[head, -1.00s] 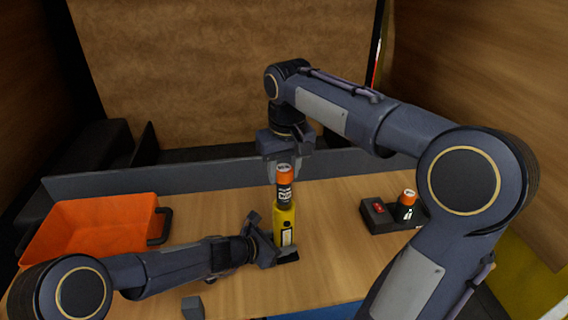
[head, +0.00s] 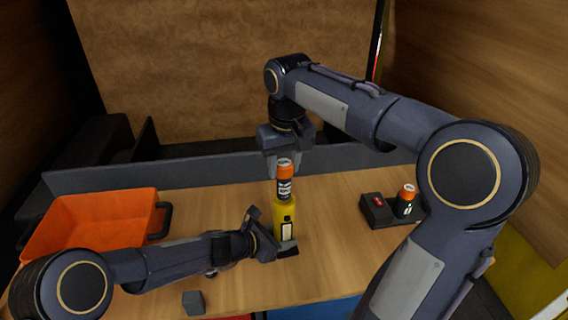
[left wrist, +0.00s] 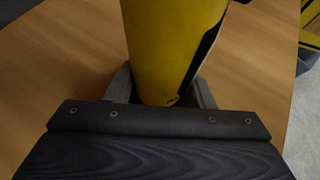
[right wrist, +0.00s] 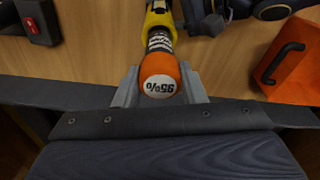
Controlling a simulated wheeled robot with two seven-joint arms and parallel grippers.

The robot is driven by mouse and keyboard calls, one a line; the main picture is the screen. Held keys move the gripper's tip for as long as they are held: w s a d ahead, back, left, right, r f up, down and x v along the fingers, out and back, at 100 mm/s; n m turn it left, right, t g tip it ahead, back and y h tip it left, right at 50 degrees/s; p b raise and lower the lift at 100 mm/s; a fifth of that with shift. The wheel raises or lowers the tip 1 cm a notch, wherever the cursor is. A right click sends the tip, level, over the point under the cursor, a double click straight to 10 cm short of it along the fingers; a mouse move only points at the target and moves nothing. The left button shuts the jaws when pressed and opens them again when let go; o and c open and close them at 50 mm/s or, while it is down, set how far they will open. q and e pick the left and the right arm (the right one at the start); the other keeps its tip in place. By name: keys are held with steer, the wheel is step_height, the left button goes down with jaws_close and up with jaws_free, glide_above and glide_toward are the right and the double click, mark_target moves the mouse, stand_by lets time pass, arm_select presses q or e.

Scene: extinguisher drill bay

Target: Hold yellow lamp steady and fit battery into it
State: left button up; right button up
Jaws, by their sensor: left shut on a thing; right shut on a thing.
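The yellow lamp (head: 285,228) stands upright on the table. My left gripper (head: 270,233) is shut on its lower part, and its yellow body fills the left wrist view (left wrist: 172,45). The battery (head: 284,188), black with a white label and an orange cap, stands upright in line over the lamp's top. My right gripper (head: 284,162) is shut on the battery's orange end from above. The cap reads "95%" in the right wrist view (right wrist: 160,68). The battery's lower end meets the lamp's mouth; I cannot tell how deep it sits.
A black charger (head: 376,210) with a red patch holds another orange-capped battery (head: 406,199) at right. An orange tray (head: 90,222) with a dark handle is at left. A small grey block (head: 193,302) lies near the front edge. The table between is clear.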

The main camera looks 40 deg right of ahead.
mark_target(284, 189)
steer(key=shift+f, duration=3.7)
stand_by(0.7)
steer(key=o, duration=1.2)
steer(key=shift+r, duration=0.1)
steer(key=r, duration=0.4)
steer(key=s+r, duration=0.1)
steer(key=r, duration=0.6)
steer(key=shift+s+a+r, duration=0.2)
steer(key=shift+a+r, duration=0.05)
steer(key=shift+r, duration=0.1)
arm_select(q)
steer(key=o, duration=0.8)
